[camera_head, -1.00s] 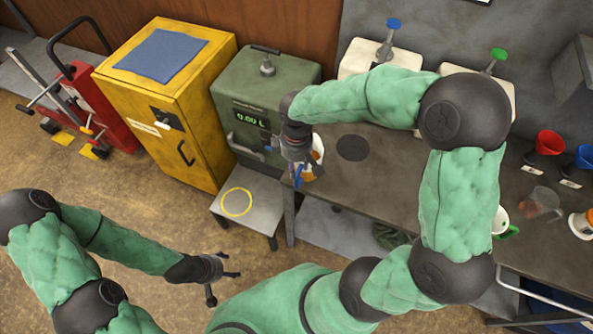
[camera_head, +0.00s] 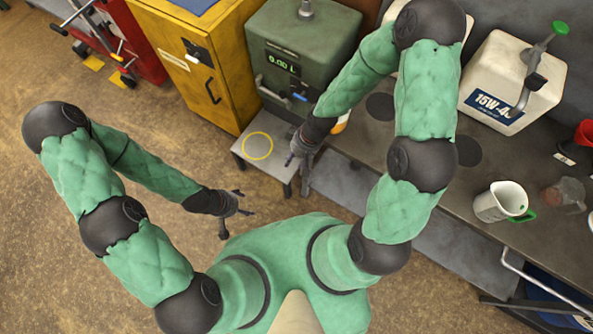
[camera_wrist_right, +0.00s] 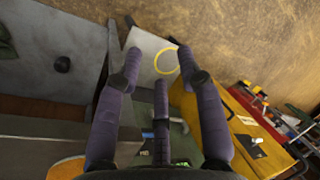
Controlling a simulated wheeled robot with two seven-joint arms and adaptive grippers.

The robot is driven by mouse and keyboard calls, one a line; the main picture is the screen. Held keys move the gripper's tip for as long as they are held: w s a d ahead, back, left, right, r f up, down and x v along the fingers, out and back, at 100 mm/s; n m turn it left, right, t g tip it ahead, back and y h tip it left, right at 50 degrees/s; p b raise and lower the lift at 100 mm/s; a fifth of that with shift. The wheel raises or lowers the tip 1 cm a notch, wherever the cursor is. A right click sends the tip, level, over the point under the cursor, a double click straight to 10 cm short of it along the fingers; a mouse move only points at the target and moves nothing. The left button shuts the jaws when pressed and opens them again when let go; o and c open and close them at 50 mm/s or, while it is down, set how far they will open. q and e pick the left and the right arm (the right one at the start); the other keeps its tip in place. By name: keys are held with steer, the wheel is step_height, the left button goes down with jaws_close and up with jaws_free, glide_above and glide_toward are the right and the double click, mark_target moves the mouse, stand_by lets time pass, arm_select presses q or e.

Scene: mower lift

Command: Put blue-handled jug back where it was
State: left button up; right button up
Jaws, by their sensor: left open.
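No jug with a clear blue handle shows. A white-and-orange thing (camera_head: 341,123), perhaps that jug, is mostly hidden behind my right forearm at the bench's left end. An orange rounded edge (camera_wrist_right: 66,169) shows at the lower left of the right wrist view. My right gripper (camera_head: 297,163) is open beside the low grey stand (camera_head: 240,158), which bears a yellow ring (camera_head: 258,146). In the right wrist view its purple fingers (camera_wrist_right: 160,85) are spread with nothing between them. My left gripper (camera_head: 234,212) is open and empty over the floor.
The workbench (camera_head: 420,185) holds dark round marks (camera_head: 381,107), a white jug with a green handle (camera_head: 500,203), a clear vessel (camera_head: 563,195) and a large white can (camera_head: 510,85). A green cabinet (camera_head: 300,60) and yellow cabinet (camera_head: 195,60) stand behind the stand.

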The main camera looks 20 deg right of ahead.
steer(key=s+a+f+m, duration=0.2)
steer(key=s+f+m, duration=0.3)
steer(key=s+f, duration=0.2)
steer(key=shift+s+f+t, duration=0.15)
steer(key=shift+f+t, duration=0.15)
steer(key=shift+f, duration=0.65)
step_height(320, 180, down, 5)
steer(key=b, duration=0.4)
steer(key=shift+r+b, duration=0.1)
steer(key=shift+b, duration=0.3)
